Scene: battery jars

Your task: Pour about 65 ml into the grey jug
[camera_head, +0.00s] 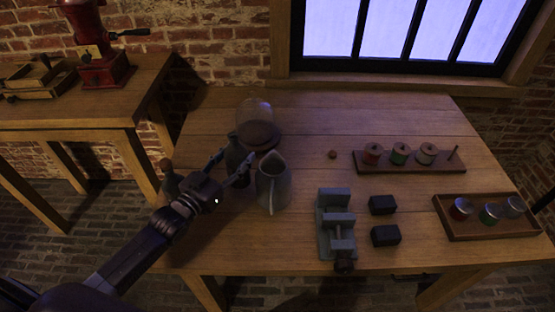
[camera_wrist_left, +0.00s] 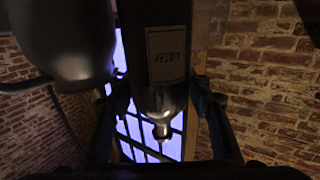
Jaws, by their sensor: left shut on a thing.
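The grey jug (camera_head: 273,188) stands upright on the table with its mouth open. A dark bottle (camera_head: 234,151) stands or is held close to its left, neck up. My left gripper (camera_head: 233,163) is shut on this bottle. In the left wrist view the picture is upside down, and the bottle (camera_wrist_left: 168,97) shows between the fingers with a pale label that seems to read "water". The jug (camera_wrist_left: 65,40) is beside it at the upper left there. I cannot tell whether the bottle touches the table, nor see any level in the jug. My right gripper is not in view.
A glass dome (camera_head: 256,124) stands just behind the bottle. Another dark vessel (camera_head: 170,179) is partly hidden by my left arm. A vise (camera_head: 336,226), two black blocks (camera_head: 383,205), a spool rack (camera_head: 410,161) and a tray of jars (camera_head: 488,216) lie to the right.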

